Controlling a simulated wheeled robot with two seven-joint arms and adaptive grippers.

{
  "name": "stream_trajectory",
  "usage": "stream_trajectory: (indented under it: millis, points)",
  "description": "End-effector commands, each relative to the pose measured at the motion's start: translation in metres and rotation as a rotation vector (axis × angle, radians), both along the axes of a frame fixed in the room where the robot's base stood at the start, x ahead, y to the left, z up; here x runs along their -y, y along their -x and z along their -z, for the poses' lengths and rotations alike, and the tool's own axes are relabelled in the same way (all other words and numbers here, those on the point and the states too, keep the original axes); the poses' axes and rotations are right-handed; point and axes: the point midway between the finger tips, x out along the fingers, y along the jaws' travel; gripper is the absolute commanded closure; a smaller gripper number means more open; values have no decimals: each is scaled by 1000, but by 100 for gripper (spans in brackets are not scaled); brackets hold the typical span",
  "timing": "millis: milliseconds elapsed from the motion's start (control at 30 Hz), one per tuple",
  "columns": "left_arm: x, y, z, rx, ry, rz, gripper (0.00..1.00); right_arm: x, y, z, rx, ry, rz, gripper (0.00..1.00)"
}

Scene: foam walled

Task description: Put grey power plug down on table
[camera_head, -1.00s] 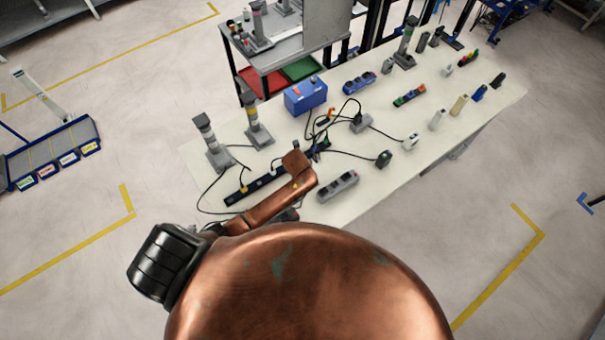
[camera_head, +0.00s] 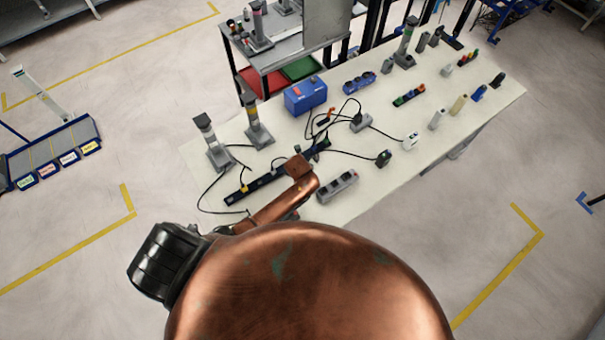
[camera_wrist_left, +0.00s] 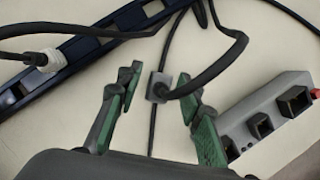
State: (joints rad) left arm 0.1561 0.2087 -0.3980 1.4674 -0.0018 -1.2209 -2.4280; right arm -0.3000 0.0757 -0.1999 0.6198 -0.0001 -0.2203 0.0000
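The grey power plug (camera_wrist_left: 158,88) is small and blocky with a black cable, and it appears to rest on the pale table (camera_wrist_left: 235,45). My left gripper (camera_wrist_left: 161,83) has its two green fingers apart, one on each side of the plug, with a visible gap to each. In the head view the copper left wrist reaches over the table (camera_head: 385,160) and largely hides the gripper and the plug. My right gripper is in neither view.
A dark power strip (camera_wrist_left: 75,50) with a white plug (camera_wrist_left: 45,60) lies to the left. A grey socket block (camera_wrist_left: 265,118) is close to the right finger. Black cables cross the area. A blue box (camera_head: 305,96) and lamp posts stand behind.

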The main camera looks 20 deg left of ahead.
Motion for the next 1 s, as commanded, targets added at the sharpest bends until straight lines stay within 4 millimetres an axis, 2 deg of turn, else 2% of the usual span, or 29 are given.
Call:
stream_trajectory:
  millis: [233,367,800,1000]
  points:
    - [0,0,-1,0,0,-1,66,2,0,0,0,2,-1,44]
    - [0,3,-10,2,-1,0,66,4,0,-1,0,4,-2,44]
    - [9,34,-88,3,-1,2,66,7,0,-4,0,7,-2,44]
    - [11,42,-108,1,0,0,66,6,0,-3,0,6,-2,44]
